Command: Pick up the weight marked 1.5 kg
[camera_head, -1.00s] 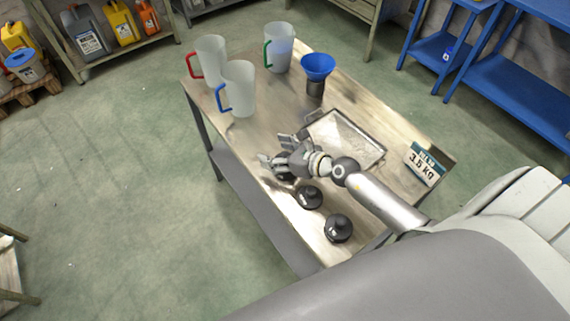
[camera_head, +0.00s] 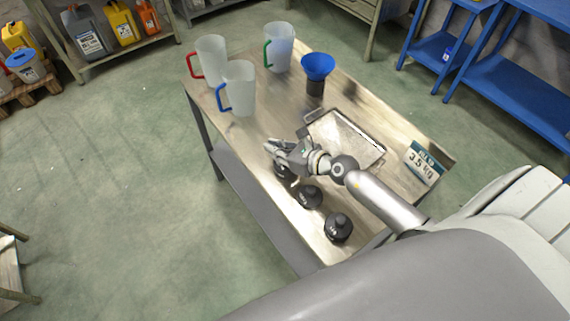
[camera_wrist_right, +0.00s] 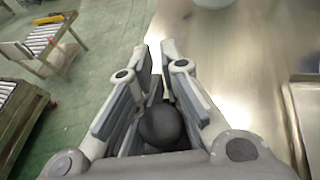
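Three dark round weights with knobs stand in a row along the near left edge of the table (camera_head: 262,128). The far weight (camera_head: 284,172) is partly hidden under my right gripper (camera_head: 278,149). The middle weight (camera_head: 309,198) and the near weight (camera_head: 339,229) stand free; their small labels are too small to read. In the right wrist view, the fingers of my right gripper (camera_wrist_right: 157,75) are closed in around the dark round knob of the far weight (camera_wrist_right: 163,128). The weight seems to be still at table height. My left gripper is not in view.
A metal tray (camera_head: 372,163) lies right of my right gripper. A sign (camera_head: 424,163) reading 3.5 kg stands at the table's right end. A blue funnel (camera_head: 318,67) and three jugs, with red, blue (camera_head: 241,88) and green handles, stand at the far end.

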